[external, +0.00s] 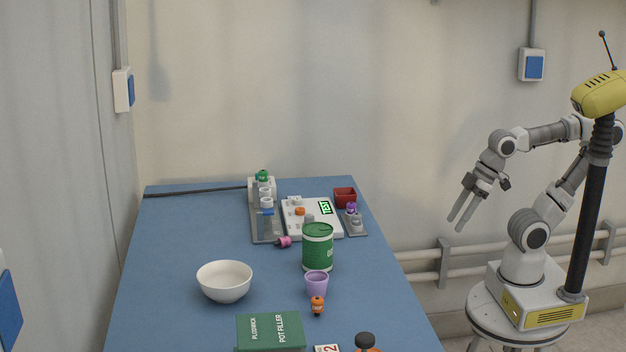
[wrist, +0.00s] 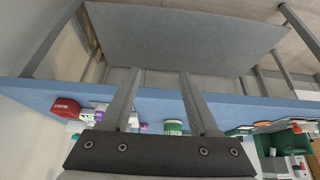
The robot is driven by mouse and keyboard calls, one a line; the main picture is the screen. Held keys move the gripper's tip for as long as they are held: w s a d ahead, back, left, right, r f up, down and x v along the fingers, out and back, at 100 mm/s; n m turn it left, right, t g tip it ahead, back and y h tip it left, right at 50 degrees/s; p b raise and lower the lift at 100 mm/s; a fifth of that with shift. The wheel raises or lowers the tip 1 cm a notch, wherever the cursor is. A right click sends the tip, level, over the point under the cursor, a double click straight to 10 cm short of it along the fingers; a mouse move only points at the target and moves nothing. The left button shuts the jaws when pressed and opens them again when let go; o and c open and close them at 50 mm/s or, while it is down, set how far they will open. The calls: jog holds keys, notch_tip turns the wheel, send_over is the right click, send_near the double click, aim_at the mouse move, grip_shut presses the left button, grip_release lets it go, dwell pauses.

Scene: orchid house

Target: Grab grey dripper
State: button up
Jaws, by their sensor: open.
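I cannot surely pick out a grey dripper. A small grey piece (external: 309,218) sits on the white panel with the green display, beside an orange knob-like piece (external: 300,211), but it is too small to tell what it is. My gripper (external: 456,224) hangs in the air right of the table, pointing down, apart from everything. In the wrist view my gripper (wrist: 159,72) shows two spread fingers with nothing between them.
The blue table (external: 180,270) holds a white panel (external: 328,230), grey racks, a red box (external: 345,198), a green can (external: 318,250), a purple cup (external: 317,286), a white bowl (external: 225,283) and a green box (external: 270,331). The table's left side is clear. Wall pipes (external: 420,254) run behind.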

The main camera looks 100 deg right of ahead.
jog(key=shift+o, duration=0.5)
